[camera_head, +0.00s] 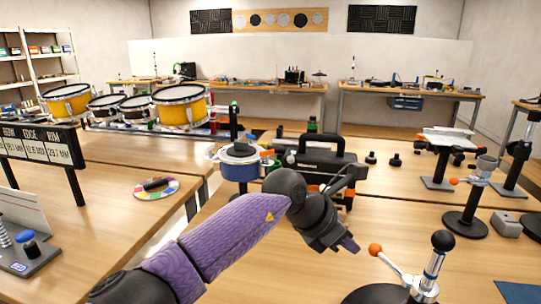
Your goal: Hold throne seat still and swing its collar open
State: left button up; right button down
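A black round piece (375,295), which looks like the throne seat, is cut off by the bottom edge right of centre. A chrome post with a black ball on top (443,240) rises beside it. A silver lever with an orange ball end (375,249) slants up left from the post's foot; it may belong to the collar, whose state I cannot make out. My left gripper (350,244) is left of the orange ball and appears apart from it. It points down right; its finger gap is not clear. My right gripper is not in view.
A black case with a handle (318,160) and a blue pot-like item (240,162) stand behind my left arm. A round-based black stand (466,222) is at right, near a grey block (506,224). A blue mat (518,292) lies lower right. Yellow drums (180,110) stand at back left.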

pick_arm(q)
jog(key=shift+x, duration=2)
jog(key=shift+w+a, duration=0.1)
grip_shut()
jog(key=shift+a, duration=0.6)
